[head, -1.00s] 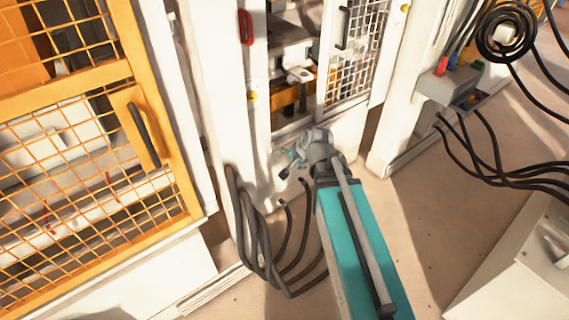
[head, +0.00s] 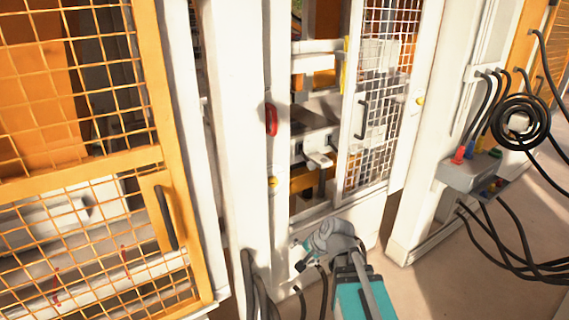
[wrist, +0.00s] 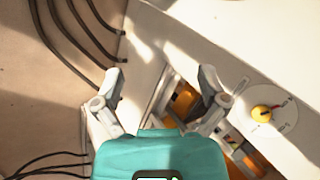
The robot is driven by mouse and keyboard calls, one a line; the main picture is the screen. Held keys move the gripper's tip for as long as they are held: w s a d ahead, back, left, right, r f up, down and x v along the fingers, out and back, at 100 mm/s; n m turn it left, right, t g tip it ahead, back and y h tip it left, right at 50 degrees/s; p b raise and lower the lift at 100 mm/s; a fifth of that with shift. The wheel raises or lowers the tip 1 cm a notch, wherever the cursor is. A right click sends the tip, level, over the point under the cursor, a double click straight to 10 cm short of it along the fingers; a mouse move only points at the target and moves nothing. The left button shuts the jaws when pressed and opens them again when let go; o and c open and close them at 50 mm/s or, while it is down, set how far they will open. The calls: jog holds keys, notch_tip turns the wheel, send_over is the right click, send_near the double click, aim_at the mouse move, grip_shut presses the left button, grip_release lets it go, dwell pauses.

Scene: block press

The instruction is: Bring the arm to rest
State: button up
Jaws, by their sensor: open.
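My gripper shows in the wrist view (wrist: 160,88) with its two fingers spread wide apart and nothing between them. Past the fingers are the pale machine frame and the floor. In the head view my arm is folded low at the bottom centre, in front of the white machine. The fingers themselves are small and hard to make out there. The press opening (head: 315,130) stands above and behind the arm. Its mesh door (head: 385,100) with a black handle is at the right of the opening.
A red handle (head: 271,120) and a yellow knob (head: 272,182) sit on the white post. An orange mesh gate (head: 80,185) fills the left. Black cables (head: 260,295) hang beside my arm. A connector box (head: 468,172) with cables stands at right. Floor (head: 440,285) is clear at lower right.

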jog(key=s+d+f+n+g+h+p, duration=0.1)
jog(key=s+d+n+g+h, duration=0.3)
jog(key=s+d, duration=0.4)
jog(key=s+n+h, duration=0.1)
jog(key=n, duration=0.1)
jog(key=shift+d+f+n+p, duration=0.2)
jog(key=shift+d+n+p, duration=0.1)
jog(key=shift+d+p, duration=0.1)
jog(key=shift+s, duration=0.1)
jog(key=shift+c, duration=0.3)
dwell(0.4)
